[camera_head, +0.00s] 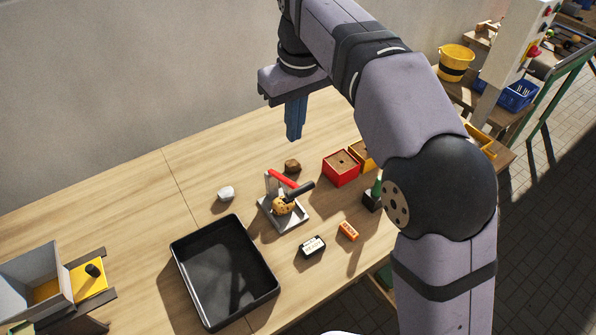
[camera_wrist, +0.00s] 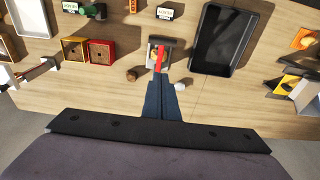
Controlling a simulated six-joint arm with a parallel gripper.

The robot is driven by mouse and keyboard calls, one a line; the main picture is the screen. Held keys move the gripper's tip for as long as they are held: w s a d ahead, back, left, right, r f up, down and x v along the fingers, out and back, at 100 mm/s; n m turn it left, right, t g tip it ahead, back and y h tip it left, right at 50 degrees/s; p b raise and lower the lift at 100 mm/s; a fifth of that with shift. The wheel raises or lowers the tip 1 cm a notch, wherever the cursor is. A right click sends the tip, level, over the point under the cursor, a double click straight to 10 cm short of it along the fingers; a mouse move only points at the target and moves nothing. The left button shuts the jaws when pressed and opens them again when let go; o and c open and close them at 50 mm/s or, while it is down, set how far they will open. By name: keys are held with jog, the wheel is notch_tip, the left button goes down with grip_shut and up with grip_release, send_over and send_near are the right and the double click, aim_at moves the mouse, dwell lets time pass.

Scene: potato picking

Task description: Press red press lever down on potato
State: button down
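The press (camera_head: 287,216) stands on the wooden table, with a light grey base. Its red lever (camera_head: 284,179) is raised at a slant, and a black handle (camera_head: 300,192) lies beside it. A yellow-brown potato (camera_head: 282,205) with dark spots sits on the base under the handle. My gripper (camera_head: 294,138) points down, behind and well above the press, its blue fingers together and empty. In the wrist view my gripper (camera_wrist: 160,80) also appears shut. There the red lever (camera_wrist: 160,56) shows just beyond the fingertips, which overlap part of the press.
A black tray (camera_head: 178,262) stands left of the press. A white lump (camera_head: 226,193) and a brown lump (camera_head: 292,165) lie near it. Red box (camera_head: 341,174) and yellow box (camera_head: 366,160) stand to the right. A black-and-white block (camera_head: 311,247) and an orange block (camera_head: 348,231) lie in front.

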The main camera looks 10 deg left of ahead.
jog(key=shift+f, duration=0.1)
jog(key=p, duration=0.2)
send_over(297, 186)
jog(key=f, duration=1.1)
jog(key=shift+w+a, duration=0.25)
jog(key=shift+a, duration=0.1)
jog(key=shift+s+d+f+p, duration=0.2)
jog(key=shift+s+d+f, duration=0.1)
jog(key=shift+f, duration=0.15)
jog(key=shift+s+d+f+p, duration=0.15)
jog(key=shift+s+d+f, duration=0.1)
jog(key=shift+f, duration=0.2)
jog(key=shift+f, duration=0.1)
